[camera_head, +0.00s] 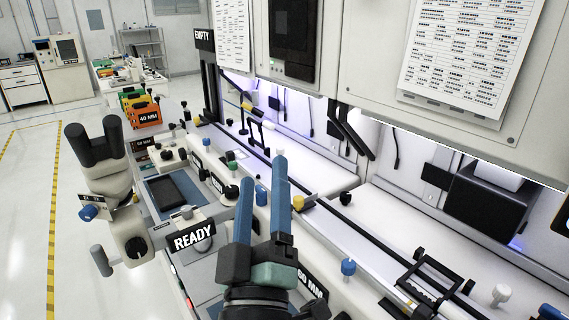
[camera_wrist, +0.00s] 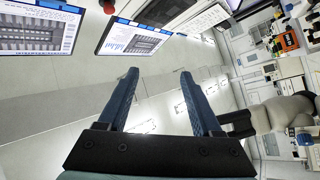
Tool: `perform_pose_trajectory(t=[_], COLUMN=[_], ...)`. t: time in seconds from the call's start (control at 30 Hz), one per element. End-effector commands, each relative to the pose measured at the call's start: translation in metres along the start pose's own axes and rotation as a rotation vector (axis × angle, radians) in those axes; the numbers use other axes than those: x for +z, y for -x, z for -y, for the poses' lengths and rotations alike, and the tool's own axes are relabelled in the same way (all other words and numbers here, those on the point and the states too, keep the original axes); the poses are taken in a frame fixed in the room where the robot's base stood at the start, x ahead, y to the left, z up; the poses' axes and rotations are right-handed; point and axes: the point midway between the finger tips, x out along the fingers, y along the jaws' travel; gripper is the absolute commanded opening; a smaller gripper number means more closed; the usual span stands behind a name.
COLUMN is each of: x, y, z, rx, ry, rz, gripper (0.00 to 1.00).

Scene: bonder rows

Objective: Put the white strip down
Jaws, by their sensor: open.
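My gripper (camera_head: 262,172) has two blue fingers, which stand apart with nothing between them. In the head view it is raised in front of the machine bench, fingers pointing up and away. I cannot make out a white strip for certain in either view. A black rectangular frame (camera_head: 436,268) sits on the bench at the lower right, with small pale parts inside it that are too small to identify.
A microscope (camera_head: 110,165) stands at the left of the bench. A READY sign (camera_head: 194,237) and a dark tray (camera_head: 167,190) are near the gripper. A long black rail (camera_head: 320,207) runs along the bench. An orange 40 MM bin (camera_head: 146,117) stands farther back. Open floor lies left.

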Motion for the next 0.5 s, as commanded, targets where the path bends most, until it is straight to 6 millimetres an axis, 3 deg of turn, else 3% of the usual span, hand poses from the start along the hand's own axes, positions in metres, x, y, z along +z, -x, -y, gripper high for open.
perform_pose_trajectory(t=[0.03,0.1,0.2,0.33,0.5], x=[-0.025,-0.057,-0.097,-0.136,-0.157], y=[-0.014,-0.022,-0.022,-0.012,-0.004], z=[-0.045,-0.092,-0.148,-0.191,-0.208], rx=[0.076,0.132,0.172,0.17,0.153], ry=[-0.151,-0.344,-0.559,-0.727,-0.807], rz=[-0.034,-0.093,-0.194,-0.302,-0.357], gripper=[0.66,0.66,0.66,0.66,0.66])
